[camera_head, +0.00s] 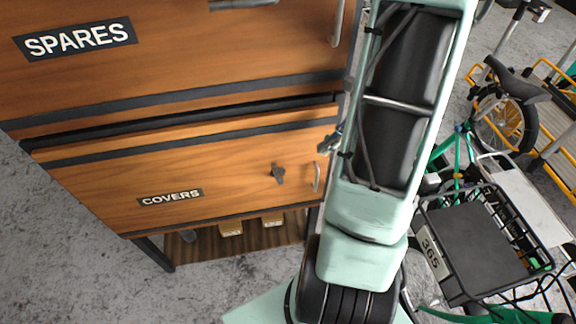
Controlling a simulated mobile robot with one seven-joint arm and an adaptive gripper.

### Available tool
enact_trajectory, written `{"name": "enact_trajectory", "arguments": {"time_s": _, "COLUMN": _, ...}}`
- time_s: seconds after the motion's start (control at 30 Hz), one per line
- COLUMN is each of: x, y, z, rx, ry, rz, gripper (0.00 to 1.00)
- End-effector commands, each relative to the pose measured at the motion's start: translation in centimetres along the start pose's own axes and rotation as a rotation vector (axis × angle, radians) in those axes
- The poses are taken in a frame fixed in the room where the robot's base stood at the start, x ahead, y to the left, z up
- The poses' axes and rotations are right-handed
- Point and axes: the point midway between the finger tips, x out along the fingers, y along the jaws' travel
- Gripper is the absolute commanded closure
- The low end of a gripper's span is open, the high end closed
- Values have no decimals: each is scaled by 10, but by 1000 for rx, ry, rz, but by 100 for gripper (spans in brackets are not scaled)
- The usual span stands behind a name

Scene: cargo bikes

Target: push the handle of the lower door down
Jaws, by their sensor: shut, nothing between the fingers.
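The lower door (100,181) is a wooden panel labelled COVERS on the cabinet at the left. A dark gap runs along its top edge, and its top stands out from the cabinet, so it looks slightly tilted open. My arm rises past the right side of the door and leaves the top of the picture. I cannot make out my gripper.
The upper door (180,62) is labelled SPARES, with a silver bar (338,22) at its right. A small grey metal part (330,142) shows beside my arm. A low shelf (205,252) holds boxes. Bikes and a black cargo box (472,245) stand at right. Floor at lower left is clear.

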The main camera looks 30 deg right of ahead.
Motion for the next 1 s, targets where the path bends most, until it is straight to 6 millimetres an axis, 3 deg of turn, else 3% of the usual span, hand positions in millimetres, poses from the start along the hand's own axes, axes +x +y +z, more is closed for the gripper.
{"name": "enact_trajectory", "arguments": {"time_s": 0.27, "x": 6, "y": 0, "z": 0, "rx": 1, "ry": 1, "rz": 0, "gripper": 100}}
{"name": "enact_trajectory", "arguments": {"time_s": 0.37, "x": 19, "y": 1, "z": -1, "rx": 1, "ry": 1, "rz": 3, "gripper": 100}}
{"name": "enact_trajectory", "arguments": {"time_s": 0.77, "x": 102, "y": 1, "z": -1, "rx": 3, "ry": 2, "rz": 4, "gripper": 100}}
{"name": "enact_trajectory", "arguments": {"time_s": 1.0, "x": 123, "y": 0, "z": 23, "rx": -1, "ry": 3, "rz": 1, "gripper": 100}}
